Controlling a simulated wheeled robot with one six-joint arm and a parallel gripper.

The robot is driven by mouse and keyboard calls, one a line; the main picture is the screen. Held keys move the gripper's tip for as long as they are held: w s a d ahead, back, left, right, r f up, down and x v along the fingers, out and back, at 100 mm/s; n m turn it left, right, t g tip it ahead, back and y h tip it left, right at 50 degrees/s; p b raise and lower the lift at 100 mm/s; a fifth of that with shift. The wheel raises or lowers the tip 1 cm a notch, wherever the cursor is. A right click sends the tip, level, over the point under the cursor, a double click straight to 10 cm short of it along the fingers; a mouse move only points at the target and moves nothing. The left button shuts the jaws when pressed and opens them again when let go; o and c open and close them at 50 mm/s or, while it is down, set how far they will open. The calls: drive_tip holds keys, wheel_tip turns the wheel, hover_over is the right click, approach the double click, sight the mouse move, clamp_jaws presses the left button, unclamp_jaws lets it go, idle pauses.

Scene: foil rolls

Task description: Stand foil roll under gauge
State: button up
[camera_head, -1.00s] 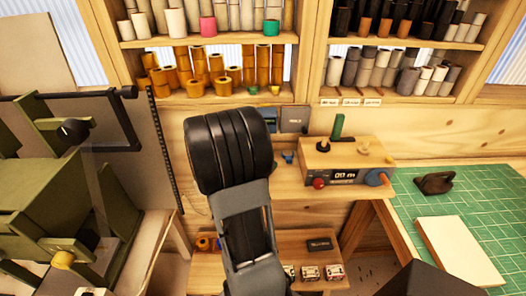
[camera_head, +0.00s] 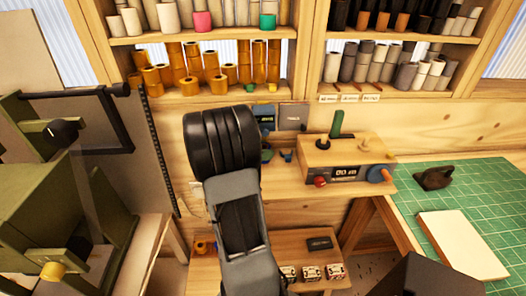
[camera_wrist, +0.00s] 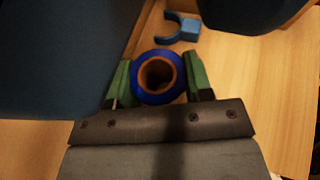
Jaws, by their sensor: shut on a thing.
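A foil roll (camera_wrist: 137,75) with a blue outside and a brown hollow core is seen end-on in the wrist view. My gripper (camera_wrist: 158,78) is shut on it, with a green fingertip pad on each side. In the head view my own arm hides the roll, and a green fingertip (camera_head: 267,155) just shows beside the arm. A blue-grey device (camera_head: 265,114), perhaps the gauge, stands behind the arm at the back of the bench. Large dark blue shapes (camera_wrist: 55,60) fill the wrist view's upper left and top right. I cannot tell whether the roll touches the bench.
A small blue fork-shaped piece (camera_wrist: 182,28) lies beyond the roll. A wooden box with a display (camera_head: 345,163) stands to the right on the bench. Shelves of rolls (camera_head: 205,92) line the back. An olive machine (camera_head: 50,200) is at left, a green mat (camera_head: 470,200) at right.

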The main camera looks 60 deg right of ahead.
drive_tip(key=shift+s, duration=0.1)
drive_tip(key=o, duration=0.7)
drive_tip(key=shift+f, duration=0.15)
drive_tip(key=shift+o, duration=0.2)
drive_tip(key=shift+r, duration=0.3)
drive_tip(key=b+v, duration=0.1)
drive_tip(key=v, duration=1.1)
drive_tip(key=s+a+f+m+t+y, duration=0.1)
drive_tip(key=a+m+t+y, duration=0.4)
drive_tip(key=a, duration=0.9)
drive_tip(key=s+a+f+m+t+y, duration=0.1)
drive_tip(key=a+m+t+y, duration=0.5)
drive_tip(key=a, duration=0.9)
drive_tip(key=shift+s+m+y, duration=0.3)
drive_tip(key=shift+s, duration=0.25)
